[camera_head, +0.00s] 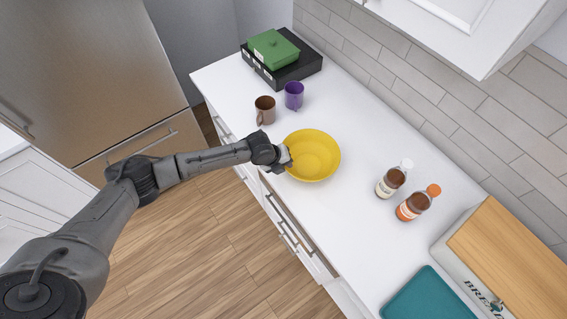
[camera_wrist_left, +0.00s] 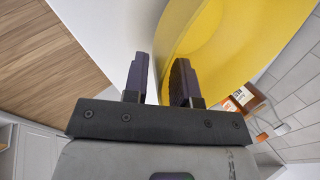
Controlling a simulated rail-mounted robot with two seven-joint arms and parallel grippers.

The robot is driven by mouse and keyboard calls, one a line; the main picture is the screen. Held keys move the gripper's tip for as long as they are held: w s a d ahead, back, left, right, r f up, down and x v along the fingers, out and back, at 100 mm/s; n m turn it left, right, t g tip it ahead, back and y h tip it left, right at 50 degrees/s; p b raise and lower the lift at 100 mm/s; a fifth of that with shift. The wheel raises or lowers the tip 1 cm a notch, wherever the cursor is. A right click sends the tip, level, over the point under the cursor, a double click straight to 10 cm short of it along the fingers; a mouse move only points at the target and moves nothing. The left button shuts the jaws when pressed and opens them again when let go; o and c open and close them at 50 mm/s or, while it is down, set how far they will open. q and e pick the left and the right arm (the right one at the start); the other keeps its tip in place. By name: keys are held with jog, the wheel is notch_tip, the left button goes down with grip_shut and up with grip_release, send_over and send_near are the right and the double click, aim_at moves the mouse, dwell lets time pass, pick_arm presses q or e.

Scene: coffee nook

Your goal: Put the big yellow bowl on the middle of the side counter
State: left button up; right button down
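The big yellow bowl (camera_head: 313,155) sits upright on the white counter (camera_head: 355,235), near its front edge, and looks empty. My left gripper (camera_head: 284,155) reaches in from the left and is at the bowl's left rim. In the left wrist view, the two dark fingers (camera_wrist_left: 160,80) stand a small gap apart, with the wall of the yellow bowl (camera_wrist_left: 235,45) passing between them. I cannot tell whether both fingers press on it. My right gripper is not in view.
A brown mug (camera_head: 265,109) and a purple mug (camera_head: 293,95) stand behind the bowl. Two bottles (camera_head: 390,182) (camera_head: 414,204), a bread box (camera_head: 515,255) and a teal board (camera_head: 430,297) are to the right.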

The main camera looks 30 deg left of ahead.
pick_arm(q)
jog(key=shift+o, duration=0.8)
jog(key=shift+r, duration=0.25)
jog(key=v, duration=1.1)
jog(key=shift+s+a+r, duration=0.15)
jog(key=shift+s+r, duration=0.05)
jog(key=shift+r, duration=0.15)
jog(key=s+d+f+n+h, duration=0.1)
jog(key=s+d+f+n, duration=0.1)
jog(key=s+d+n, duration=0.3)
jog(key=s+d+f+n, duration=0.2)
jog(key=s+d+f, duration=0.1)
jog(key=s+d, duration=0.45)
jog(key=s+a+n+y, duration=0.2)
jog(key=s+a+n, duration=0.1)
jog(key=s+n, duration=0.5)
jog(key=s+a+n+y, duration=0.1)
jog(key=s+a+n, duration=0.2)
jog(key=s+n, duration=0.6)
jog(key=shift+a+f+n+g+y, duration=0.2)
jog(key=shift+f+n+g+y, duration=0.2)
jog(key=shift+f, duration=0.05)
